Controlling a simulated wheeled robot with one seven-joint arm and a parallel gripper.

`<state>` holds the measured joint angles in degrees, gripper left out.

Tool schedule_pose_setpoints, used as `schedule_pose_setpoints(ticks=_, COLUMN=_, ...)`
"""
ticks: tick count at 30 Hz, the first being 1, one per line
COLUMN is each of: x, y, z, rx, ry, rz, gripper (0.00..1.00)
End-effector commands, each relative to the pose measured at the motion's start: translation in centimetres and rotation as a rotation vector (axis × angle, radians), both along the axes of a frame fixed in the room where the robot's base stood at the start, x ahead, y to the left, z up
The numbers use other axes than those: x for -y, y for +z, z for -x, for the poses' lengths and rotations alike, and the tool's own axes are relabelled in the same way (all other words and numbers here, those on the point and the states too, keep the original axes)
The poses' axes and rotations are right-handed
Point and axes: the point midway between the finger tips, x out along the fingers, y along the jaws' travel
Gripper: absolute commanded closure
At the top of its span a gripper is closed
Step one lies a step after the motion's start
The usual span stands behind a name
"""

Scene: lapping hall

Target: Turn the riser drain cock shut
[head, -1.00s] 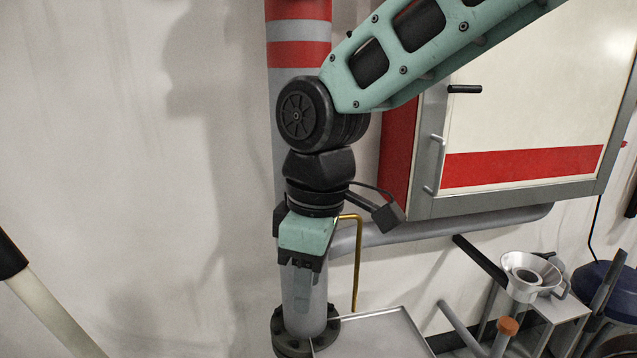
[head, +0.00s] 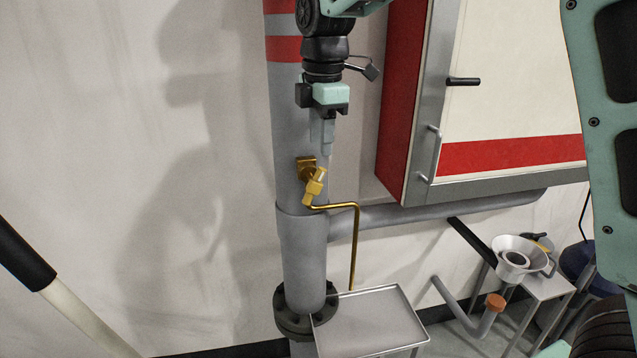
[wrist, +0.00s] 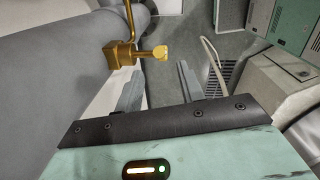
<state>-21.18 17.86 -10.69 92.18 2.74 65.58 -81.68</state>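The cock (wrist: 122,53) also shows in the wrist view, beyond my fingers and toward the left one. My gripper (head: 323,147) hangs just above the cock, apart from it, fingers down. In the wrist view its two fingers (wrist: 158,82) stand apart with nothing between them.
A metal tray (head: 370,318) stands below the tube's end. A red and white cabinet (head: 510,95) is on the wall at right. A side pipe (head: 430,212) runs right from the riser. A funnel (head: 520,258) on a stand is at lower right.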

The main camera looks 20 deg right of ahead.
Motion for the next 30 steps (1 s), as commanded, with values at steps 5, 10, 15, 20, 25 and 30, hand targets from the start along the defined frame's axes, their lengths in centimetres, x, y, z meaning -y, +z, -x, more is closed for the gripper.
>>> schedule_pose_setpoints(ticks=5, x=0.0, y=-3.7, z=-0.2, rx=-0.006, ry=0.000, rz=0.002, gripper=0.61)
schedule_pose_setpoints(ticks=10, x=-0.1, y=-7.1, z=-0.5, rx=-0.004, ry=0.000, rz=0.001, gripper=0.61)
schedule_pose_setpoints(ticks=15, x=0.0, y=-9.6, z=-0.8, rx=-0.003, ry=0.000, rz=0.000, gripper=0.61)
schedule_pose_setpoints(ticks=20, x=-0.1, y=-11.0, z=-0.9, rx=-0.001, ry=-0.001, rz=-0.001, gripper=0.61)
schedule_pose_setpoints(ticks=25, x=-0.1, y=-11.3, z=-0.9, rx=0.001, ry=-0.001, rz=-0.001, gripper=0.61)
schedule_pose_setpoints(ticks=30, x=-0.1, y=-11.3, z=-0.9, rx=0.001, ry=-0.001, rz=-0.001, gripper=0.61)
